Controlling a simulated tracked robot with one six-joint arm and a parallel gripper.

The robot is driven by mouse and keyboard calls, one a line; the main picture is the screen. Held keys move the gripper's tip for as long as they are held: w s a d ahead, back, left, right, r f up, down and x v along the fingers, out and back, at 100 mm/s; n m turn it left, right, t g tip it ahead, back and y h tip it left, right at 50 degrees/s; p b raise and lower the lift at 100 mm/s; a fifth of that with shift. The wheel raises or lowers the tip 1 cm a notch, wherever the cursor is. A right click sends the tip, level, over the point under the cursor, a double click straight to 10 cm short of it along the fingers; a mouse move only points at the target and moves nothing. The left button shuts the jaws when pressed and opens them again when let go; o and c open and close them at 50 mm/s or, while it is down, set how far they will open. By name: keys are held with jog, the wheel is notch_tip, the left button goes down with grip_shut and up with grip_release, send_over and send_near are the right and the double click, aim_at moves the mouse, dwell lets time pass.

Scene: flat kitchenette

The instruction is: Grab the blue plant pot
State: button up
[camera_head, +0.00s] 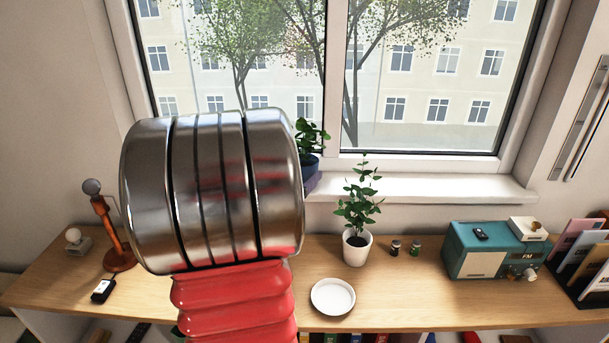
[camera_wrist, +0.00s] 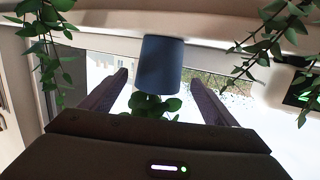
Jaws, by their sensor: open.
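The blue plant pot (camera_head: 311,165) with a green leafy plant stands on the windowsill in the head view, its left side hidden behind my arm. In the wrist view, which looks upside down, the blue pot (camera_wrist: 161,62) shows at top centre with its leaves below it. My gripper (camera_wrist: 160,78) is open, with one dark finger on each side of the pot in the picture. I see a gap on both sides and cannot tell how far the pot lies beyond the fingertips. In the head view my arm hides most of the gripper.
A white potted plant (camera_head: 357,247), a white plate (camera_head: 333,297), small jars (camera_head: 396,248) and a teal radio (camera_head: 496,250) stand on the wooden counter. An orange lamp (camera_head: 118,255) is at left. Hanging vines (camera_wrist: 45,40) flank the pot in the wrist view.

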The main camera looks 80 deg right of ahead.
aim_at(308, 163)
jog(key=shift+x, duration=2.65)
jog(key=shift+a, duration=0.1)
jog(key=shift+c, duration=0.4)
jog(key=c, duration=1.3)
jog(key=shift+r, duration=0.15)
notch_tip(308, 163, up, 10)
jog(key=shift+f, duration=0.1)
